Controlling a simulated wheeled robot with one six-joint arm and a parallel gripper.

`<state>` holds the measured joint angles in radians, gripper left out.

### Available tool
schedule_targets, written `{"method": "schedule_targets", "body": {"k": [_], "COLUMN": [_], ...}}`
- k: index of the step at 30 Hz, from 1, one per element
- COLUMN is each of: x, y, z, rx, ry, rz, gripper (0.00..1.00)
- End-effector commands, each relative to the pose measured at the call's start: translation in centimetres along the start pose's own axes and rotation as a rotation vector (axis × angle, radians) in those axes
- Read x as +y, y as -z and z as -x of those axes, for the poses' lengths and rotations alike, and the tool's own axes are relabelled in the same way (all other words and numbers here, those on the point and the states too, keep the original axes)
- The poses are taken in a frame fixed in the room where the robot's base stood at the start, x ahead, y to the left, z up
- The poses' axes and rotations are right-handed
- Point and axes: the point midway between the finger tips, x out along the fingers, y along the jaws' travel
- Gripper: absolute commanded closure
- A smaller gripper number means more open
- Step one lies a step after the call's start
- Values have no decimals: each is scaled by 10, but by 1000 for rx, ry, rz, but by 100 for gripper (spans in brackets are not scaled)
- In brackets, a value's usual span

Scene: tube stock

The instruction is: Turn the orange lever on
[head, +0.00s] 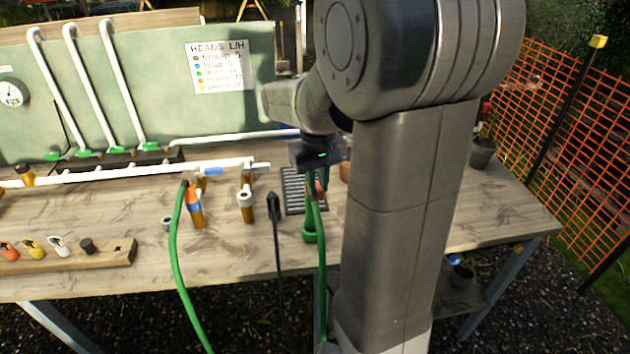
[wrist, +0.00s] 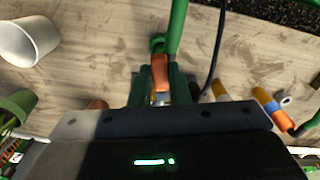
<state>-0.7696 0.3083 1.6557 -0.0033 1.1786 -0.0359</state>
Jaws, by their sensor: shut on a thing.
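My gripper (wrist: 160,85) points down over the table, its dark green fingers shut on an orange piece (wrist: 160,68). I cannot tell for certain whether this is the orange lever or a hose fitting. In the head view, the orange piece (head: 320,188) shows only as a small patch beneath my gripper (head: 316,182). A green part (wrist: 157,43) and a green hose (wrist: 176,28) adjoin it in the wrist view. My arm hides part of this spot in the head view.
A second green hose (head: 174,262) hangs from an orange and blue fitting (head: 193,197) to the left. A black cable (head: 277,235) runs close by. A wooden rack (head: 110,257) holds coloured heads. A white cup (wrist: 28,40) stands left in the wrist view.

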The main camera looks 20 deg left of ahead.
Motion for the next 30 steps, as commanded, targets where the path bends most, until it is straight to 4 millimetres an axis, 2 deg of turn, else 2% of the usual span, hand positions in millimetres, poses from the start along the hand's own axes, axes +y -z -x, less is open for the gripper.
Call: {"method": "schedule_targets", "body": {"k": [30], "x": [30], "y": [16], "z": [1], "rx": [1], "ry": [-11], "rz": [957], "gripper": [100]}}
